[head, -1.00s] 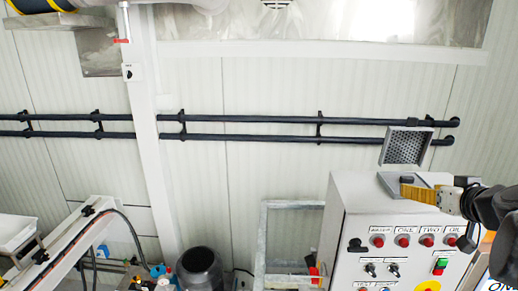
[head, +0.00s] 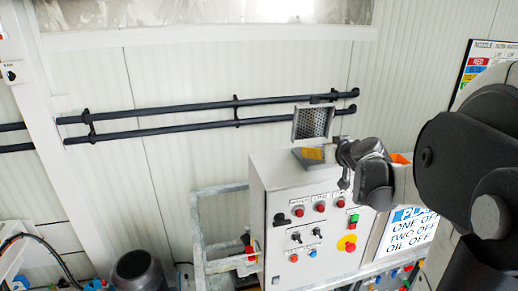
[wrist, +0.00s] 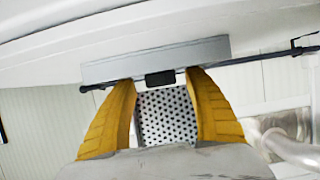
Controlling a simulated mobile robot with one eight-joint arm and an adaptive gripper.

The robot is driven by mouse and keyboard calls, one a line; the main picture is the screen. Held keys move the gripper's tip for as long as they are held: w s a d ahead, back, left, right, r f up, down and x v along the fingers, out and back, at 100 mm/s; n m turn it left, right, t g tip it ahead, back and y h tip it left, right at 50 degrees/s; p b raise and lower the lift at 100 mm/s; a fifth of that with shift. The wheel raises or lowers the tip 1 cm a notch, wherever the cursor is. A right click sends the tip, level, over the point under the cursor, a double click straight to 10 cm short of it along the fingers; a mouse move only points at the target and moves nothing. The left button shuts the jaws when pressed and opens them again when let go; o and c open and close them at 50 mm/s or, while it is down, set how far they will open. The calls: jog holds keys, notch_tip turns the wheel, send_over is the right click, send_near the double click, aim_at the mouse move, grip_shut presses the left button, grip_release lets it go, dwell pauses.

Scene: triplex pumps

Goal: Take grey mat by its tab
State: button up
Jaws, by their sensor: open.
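The grey mat (head: 302,163) appears to be the flat grey slab on top of the control cabinet. In the wrist view the grey mat (wrist: 155,60) is a wide pale grey piece beyond my fingertips. A small black tab (wrist: 160,79) sticks out from its edge, between the two yellow fingertips. My gripper (head: 312,154) is at the cabinet top, reaching in from the right. In the wrist view my gripper (wrist: 162,80) is open, with a finger on each side of the tab. I cannot tell whether either finger touches it. In the head view the tab is hidden.
A perforated grey panel (head: 312,122) stands upright just behind the cabinet (head: 310,210). Dark pipes (head: 200,120) run along the white wall behind. The cabinet front carries buttons and a yellow-red stop switch (head: 347,244). A metal frame (head: 215,235) stands left of the cabinet.

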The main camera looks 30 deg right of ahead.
jog(key=shift+s+a+r, duration=0.1)
jog(key=shift+a, duration=0.1)
jog(key=shift+c, duration=0.5)
jog(key=c, duration=1.1)
